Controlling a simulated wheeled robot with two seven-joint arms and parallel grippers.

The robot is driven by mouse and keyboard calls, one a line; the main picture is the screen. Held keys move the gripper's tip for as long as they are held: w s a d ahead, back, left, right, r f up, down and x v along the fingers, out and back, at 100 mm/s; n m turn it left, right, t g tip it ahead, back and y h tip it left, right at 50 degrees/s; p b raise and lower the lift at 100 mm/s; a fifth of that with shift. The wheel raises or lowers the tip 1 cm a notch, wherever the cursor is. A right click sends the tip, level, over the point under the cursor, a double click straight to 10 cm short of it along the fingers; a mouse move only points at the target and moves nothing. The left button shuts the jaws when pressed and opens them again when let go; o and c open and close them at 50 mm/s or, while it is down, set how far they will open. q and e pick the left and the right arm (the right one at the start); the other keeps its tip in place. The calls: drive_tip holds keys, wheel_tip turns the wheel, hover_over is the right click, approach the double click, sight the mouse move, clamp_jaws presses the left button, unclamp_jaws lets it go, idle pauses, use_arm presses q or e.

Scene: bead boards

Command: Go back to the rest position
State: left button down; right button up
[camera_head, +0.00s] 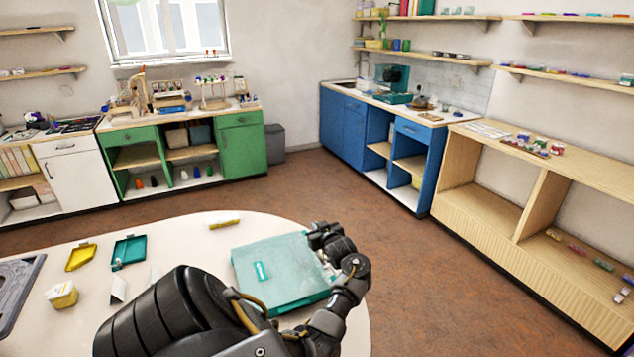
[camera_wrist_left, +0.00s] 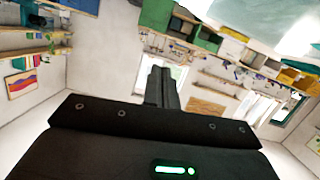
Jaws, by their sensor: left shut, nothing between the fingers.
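My left arm (camera_head: 180,315) comes in from the bottom of the head view and bends over the right part of the white round table (camera_head: 190,240). Its far end is at the right edge of a closed teal case (camera_head: 280,270); I cannot tell whether they touch. My left gripper (camera_wrist_left: 160,78) shows in the left wrist view with its dark fingers together and nothing between them. It points out into the room, and the wrist picture is tilted. My right gripper is not in view.
A yellow tray (camera_head: 81,257), an open teal tray (camera_head: 129,250), a yellow-and-white box (camera_head: 62,295) and a yellow item (camera_head: 225,222) lie on the table. A grey tray (camera_head: 15,290) is at the left. Brown floor separates the table from green and blue cabinets (camera_head: 342,125).

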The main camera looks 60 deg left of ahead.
use_arm(q)
drive_tip(key=shift+d+r, duration=0.1)
drive_tip(key=shift+d, duration=0.35)
drive_tip(key=shift+a, duration=0.15)
drive_tip(key=w+a+f+b, duration=0.1)
drive_tip(key=a+f+b, duration=0.2)
drive_tip(key=a+f, duration=0.3)
drive_tip(key=shift+x, duration=1.75)
drive_tip(key=shift+s+r, duration=0.15)
drive_tip(key=shift+r, duration=0.15)
